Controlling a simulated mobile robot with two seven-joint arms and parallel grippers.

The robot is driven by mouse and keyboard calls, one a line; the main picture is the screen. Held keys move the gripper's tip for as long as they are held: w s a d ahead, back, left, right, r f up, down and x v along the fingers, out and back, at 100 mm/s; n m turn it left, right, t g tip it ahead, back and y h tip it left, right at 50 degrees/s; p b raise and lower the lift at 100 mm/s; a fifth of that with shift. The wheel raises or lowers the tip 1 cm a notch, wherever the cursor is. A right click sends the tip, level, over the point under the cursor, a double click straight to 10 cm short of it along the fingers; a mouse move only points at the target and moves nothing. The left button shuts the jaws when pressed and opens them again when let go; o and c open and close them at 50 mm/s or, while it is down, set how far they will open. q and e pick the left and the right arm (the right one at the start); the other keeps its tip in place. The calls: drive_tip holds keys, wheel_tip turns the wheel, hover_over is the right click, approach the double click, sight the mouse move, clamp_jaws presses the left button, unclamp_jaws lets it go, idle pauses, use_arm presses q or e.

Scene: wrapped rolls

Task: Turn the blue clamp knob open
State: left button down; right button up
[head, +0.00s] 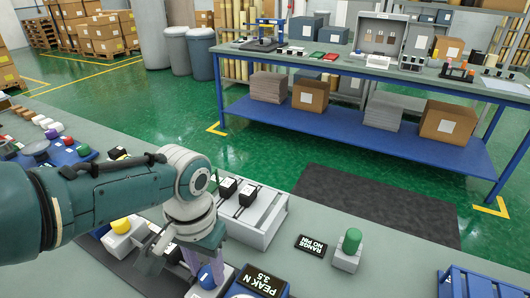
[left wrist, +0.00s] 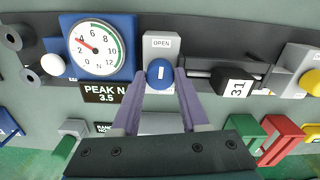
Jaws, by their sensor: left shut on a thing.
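The blue clamp knob (left wrist: 160,70) sits on a light grey block marked OPEN (left wrist: 162,43) in the left wrist view. A short white mark shows on the knob, roughly upright in that view. The knob also shows in the head view (head: 207,277), partly covered by my gripper. My left gripper (left wrist: 161,77) has its two purple fingers on either side of the knob and is shut on it. In the head view, my left gripper (head: 199,266) points down at the bench. My right gripper is in neither view.
A round gauge (left wrist: 96,48) with a red needle stands left of the knob, above a PEAK N 3.5 display (left wrist: 112,93). A black block marked 31 (left wrist: 235,84) sits on a rail to the right. A green knob (head: 351,240) stands on the bench farther right.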

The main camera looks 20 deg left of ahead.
sight(208, 274)
use_arm(q)
drive_tip(key=shift+n, duration=0.4)
drive_tip(key=shift+c, duration=2.1)
unclamp_jaws()
wheel_tip(208, 274, up, 10)
drive_tip(key=p, duration=0.5)
